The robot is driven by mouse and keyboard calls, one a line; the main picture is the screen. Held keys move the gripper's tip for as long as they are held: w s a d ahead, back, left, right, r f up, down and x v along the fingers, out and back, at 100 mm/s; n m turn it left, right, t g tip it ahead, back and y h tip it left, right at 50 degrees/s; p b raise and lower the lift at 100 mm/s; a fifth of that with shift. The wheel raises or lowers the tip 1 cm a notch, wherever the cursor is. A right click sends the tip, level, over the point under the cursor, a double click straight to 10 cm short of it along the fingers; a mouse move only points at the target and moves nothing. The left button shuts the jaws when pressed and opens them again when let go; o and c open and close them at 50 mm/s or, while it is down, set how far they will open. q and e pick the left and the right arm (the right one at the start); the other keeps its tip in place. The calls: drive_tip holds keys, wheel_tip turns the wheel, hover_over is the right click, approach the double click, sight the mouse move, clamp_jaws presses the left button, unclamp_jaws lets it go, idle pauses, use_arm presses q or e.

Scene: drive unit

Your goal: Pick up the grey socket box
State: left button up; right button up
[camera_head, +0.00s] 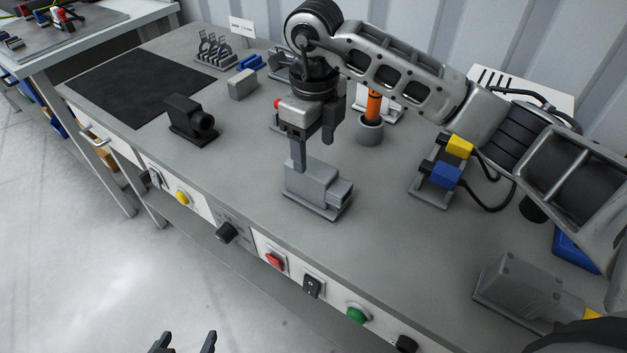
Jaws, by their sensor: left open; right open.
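A grey stepped box (316,186), which looks like the socket box, sits on a flat base plate near the front edge of the workbench. My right gripper (314,148) points down just above and behind it. Its fingers are apart. One fingertip is close to the top of the box's left end; I cannot tell whether it touches. My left gripper (185,342) shows only its fingertips at the bottom edge, over the floor, apart and empty.
A black motor-like block (192,120) and a small light grey block (243,84) stand to the left. Yellow and blue connectors (446,174) with cables are to the right. A larger grey housing (517,287) is front right. The bench (420,270) is clear between them.

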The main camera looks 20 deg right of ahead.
sight(313, 166)
wheel_tip(313, 166, down, 6)
drive_tip(key=shift+s+a+r+p, duration=0.1)
drive_tip(key=shift+s+r+p, duration=0.1)
drive_tip(key=shift+p, duration=0.45)
drive_tip(key=shift+c, duration=0.3)
drive_tip(key=c, duration=1)
drive_tip(key=shift+r, duration=0.1)
drive_tip(key=shift+c, duration=0.5)
drive_tip(key=shift+w, duration=0.1)
